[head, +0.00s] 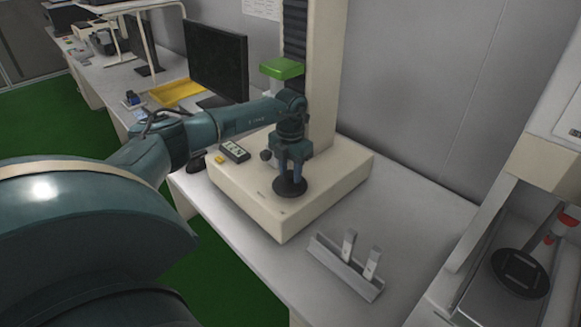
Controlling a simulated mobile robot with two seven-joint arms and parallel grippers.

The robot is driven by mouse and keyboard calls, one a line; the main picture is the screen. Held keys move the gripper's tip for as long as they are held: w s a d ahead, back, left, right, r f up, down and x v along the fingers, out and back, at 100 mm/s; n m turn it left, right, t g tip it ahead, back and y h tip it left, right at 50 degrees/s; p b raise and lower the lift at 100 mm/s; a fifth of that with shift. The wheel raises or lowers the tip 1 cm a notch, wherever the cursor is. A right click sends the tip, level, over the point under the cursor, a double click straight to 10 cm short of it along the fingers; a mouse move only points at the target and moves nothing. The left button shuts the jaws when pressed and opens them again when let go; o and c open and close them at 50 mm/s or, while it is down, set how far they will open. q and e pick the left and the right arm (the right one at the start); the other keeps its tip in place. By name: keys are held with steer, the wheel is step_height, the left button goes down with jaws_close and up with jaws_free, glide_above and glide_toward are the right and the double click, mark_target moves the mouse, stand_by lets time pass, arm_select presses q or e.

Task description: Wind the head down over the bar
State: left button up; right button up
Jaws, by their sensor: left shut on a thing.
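The cream testing machine has a base (240,191) and a tall column (323,70) with a dark ribbed strip. A head with a green block (282,68) sticks out from the column, well above the base. My left gripper (290,176) points down over the base, shut on a black round wheel (290,188). My left arm and gripper cover the space below the head, and I cannot make out a bar there. My right gripper is not in view.
A small keypad (234,152) and a dark knob (266,155) are on the base. A metal angle piece with two upright tabs (347,268) lies on the bench in front. A monitor (216,64) and yellow tray (177,92) stand behind. Another machine with a black disc (520,272) is at right.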

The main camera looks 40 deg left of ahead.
arm_select(q)
steer(key=n+p, duration=0.1)
steer(key=n, duration=0.3)
steer(key=shift+a+n, duration=0.1)
steer(key=shift+n, duration=0.3)
steer(key=n, duration=0.5)
steer(key=shift+n, duration=0.3)
steer(key=o, duration=1)
steer(key=shift+r, duration=0.1)
